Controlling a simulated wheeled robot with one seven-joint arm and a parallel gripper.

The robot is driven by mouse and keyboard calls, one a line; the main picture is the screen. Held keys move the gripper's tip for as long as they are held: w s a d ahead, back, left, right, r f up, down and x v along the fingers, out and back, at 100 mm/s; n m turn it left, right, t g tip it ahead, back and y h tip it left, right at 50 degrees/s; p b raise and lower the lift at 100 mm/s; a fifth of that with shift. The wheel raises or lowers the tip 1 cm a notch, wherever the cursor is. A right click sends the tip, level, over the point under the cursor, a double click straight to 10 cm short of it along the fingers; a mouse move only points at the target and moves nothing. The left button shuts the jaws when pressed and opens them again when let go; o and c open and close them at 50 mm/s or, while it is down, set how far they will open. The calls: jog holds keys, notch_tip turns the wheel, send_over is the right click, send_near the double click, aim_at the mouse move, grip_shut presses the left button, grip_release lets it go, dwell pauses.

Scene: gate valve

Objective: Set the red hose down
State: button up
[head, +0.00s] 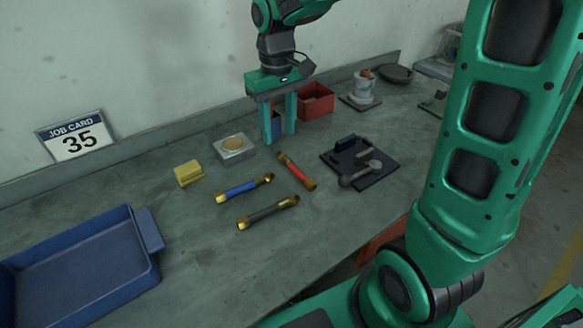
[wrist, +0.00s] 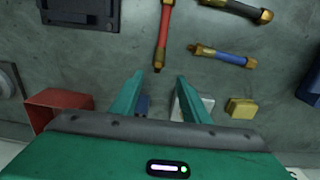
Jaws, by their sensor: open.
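The red hose (head: 297,171) lies on the grey bench with brass fittings at both ends, and it also shows in the wrist view (wrist: 164,30). My gripper (head: 279,141) is above the bench, behind the red hose in the head view, with its fingers pointing down. Its two green fingers are apart and nothing is between them. In the wrist view the fingertips (wrist: 172,75) are close to the near end of the red hose, apart from it as far as I can tell.
A blue hose (head: 243,188) and a black hose (head: 267,212) lie nearby. A yellow block (head: 188,173), a square plate with a brass disc (head: 233,147), a red bin (head: 316,100), a black tool mat (head: 380,175) and a blue tray (head: 146,262) surround them. The bench's front is clear.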

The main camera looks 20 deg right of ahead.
aim_at(280, 152)
jog(key=shift+w+d+f, duration=0.1)
jog(key=shift+f, duration=1.65)
jog(key=shift+w+d+f, duration=0.1)
jog(key=shift+f, duration=1.6)
grip_shut()
